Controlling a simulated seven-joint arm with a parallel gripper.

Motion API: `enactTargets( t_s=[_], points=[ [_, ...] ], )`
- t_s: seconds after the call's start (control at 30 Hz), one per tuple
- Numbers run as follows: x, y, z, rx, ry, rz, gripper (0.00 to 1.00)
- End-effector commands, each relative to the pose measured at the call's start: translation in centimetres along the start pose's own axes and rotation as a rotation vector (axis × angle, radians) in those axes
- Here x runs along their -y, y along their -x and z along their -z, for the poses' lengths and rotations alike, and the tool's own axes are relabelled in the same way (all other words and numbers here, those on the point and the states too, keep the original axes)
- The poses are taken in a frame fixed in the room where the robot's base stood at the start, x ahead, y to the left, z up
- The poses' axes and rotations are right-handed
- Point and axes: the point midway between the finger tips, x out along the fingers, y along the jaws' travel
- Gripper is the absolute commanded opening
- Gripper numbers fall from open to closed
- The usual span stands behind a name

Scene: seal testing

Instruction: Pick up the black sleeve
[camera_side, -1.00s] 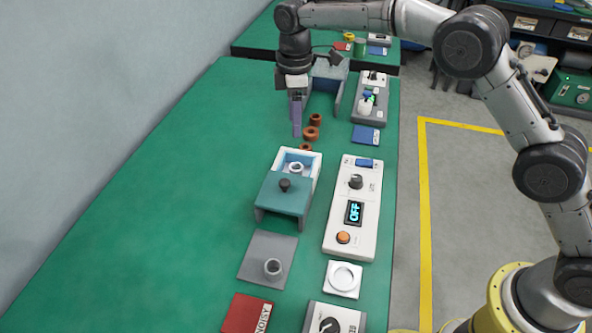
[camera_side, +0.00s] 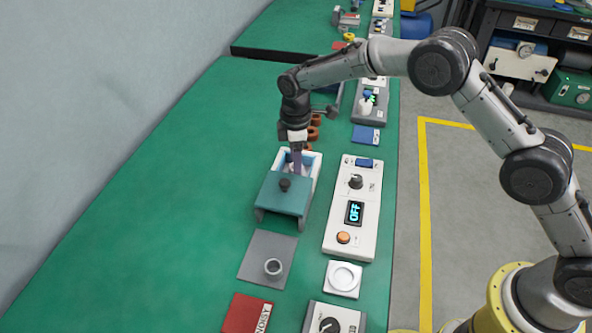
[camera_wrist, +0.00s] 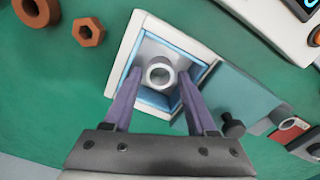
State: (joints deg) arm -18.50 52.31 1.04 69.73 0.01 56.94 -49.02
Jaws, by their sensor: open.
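A pale grey ring-shaped sleeve (camera_wrist: 160,73) stands in an open white box (camera_wrist: 119,63) with a blue-lined inside. My gripper (camera_wrist: 160,76) is open above the box, one purple finger on either side of the sleeve in the wrist view. A gap shows between the fingers and the sleeve. In the side view my gripper (camera_side: 297,171) points down into the box (camera_side: 314,170) and hides the sleeve. I cannot make out a clearly black sleeve in these views.
Several orange-brown nuts or rings (camera_wrist: 88,32) lie just behind the box. A white control unit (camera_side: 338,228) reading OFF stands to the right. The table's left side is clear.

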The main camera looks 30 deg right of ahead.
Motion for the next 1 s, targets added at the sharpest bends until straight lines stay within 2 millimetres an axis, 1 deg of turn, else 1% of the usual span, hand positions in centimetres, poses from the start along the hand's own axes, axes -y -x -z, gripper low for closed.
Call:
enactTargets(
  t_s=[0.03,0.1,0.33,0.37,0.5,0.57,0.6,0.67,1.0],
  points=[
    [0.03,-0.52,-0.03,0.001,0.000,0.002,0.57],
    [0.01,-0.85,-0.01,0.000,0.000,0.000,0.57],
    [0.00,-0.95,0.01,-0.001,0.000,-0.001,0.57],
    [0.00,-0.94,0.01,-0.001,0.000,-0.001,0.54],
    [0.00,-0.93,0.01,-0.001,0.000,0.000,0.28],
    [0.00,-0.93,0.01,-0.001,0.000,0.000,0.18],
    [0.01,-0.92,0.01,-0.001,0.000,0.000,0.10],
    [0.01,-0.92,0.01,-0.001,0.000,0.000,0.00],
    [-0.02,-0.81,0.03,-0.002,0.000,-0.001,0.00]
  ],
)
